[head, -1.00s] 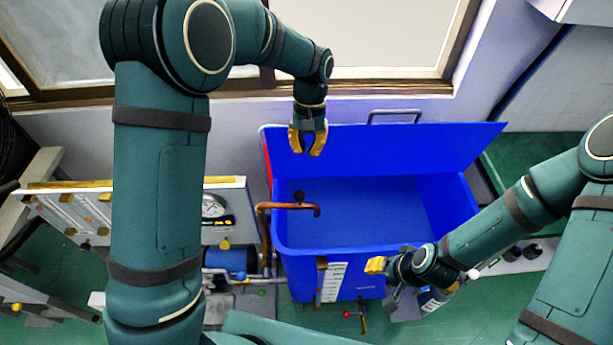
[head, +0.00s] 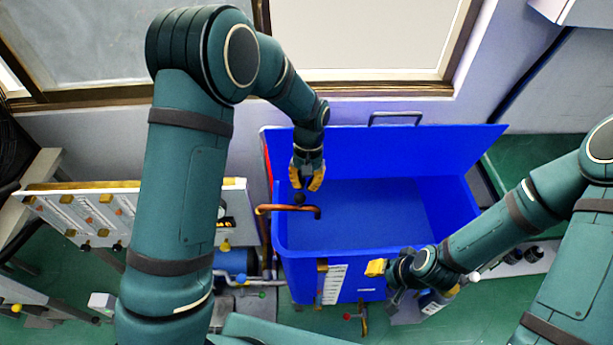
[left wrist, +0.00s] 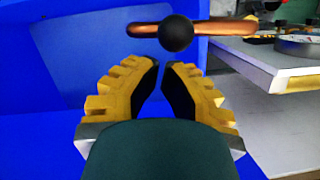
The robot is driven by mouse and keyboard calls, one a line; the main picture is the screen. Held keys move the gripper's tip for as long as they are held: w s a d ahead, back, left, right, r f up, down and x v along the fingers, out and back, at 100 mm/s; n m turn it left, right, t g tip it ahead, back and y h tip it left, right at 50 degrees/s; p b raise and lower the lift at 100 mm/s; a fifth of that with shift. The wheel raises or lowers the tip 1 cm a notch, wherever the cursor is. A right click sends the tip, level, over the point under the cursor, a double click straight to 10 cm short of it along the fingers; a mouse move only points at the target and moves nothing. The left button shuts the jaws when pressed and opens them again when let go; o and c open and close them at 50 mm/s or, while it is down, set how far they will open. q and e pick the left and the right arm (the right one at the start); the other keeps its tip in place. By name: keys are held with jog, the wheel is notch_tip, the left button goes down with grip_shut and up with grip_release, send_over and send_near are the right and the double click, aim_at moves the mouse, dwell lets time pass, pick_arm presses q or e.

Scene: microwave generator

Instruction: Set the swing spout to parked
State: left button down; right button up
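The swing spout (head: 272,208) is a copper pipe with a dark ball knob (head: 299,198). It reaches rightward over the left part of the blue tub (head: 370,262). In the left wrist view the spout (left wrist: 225,27) runs across the top, with the black knob (left wrist: 175,33) just beyond my fingertips. My left gripper (head: 307,186) points down just above and beside the knob. Its yellow fingers (left wrist: 162,70) are parted with a narrow gap and hold nothing. My right gripper (head: 378,280) is at the tub's front right; its finger opening is not clear.
The tub's raised blue lid (head: 420,155) stands behind, against the wall under the window. A white panel (head: 80,212) with gauges and labels is at the left. Pipes and a blue cylinder (head: 236,262) sit left of the tub. The tub interior is clear.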

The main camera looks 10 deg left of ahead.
dwell(0.3)
pick_arm(q)
jog(key=shift+s+d+m, duration=0.2)
jog(key=shift+s+m, duration=0.2)
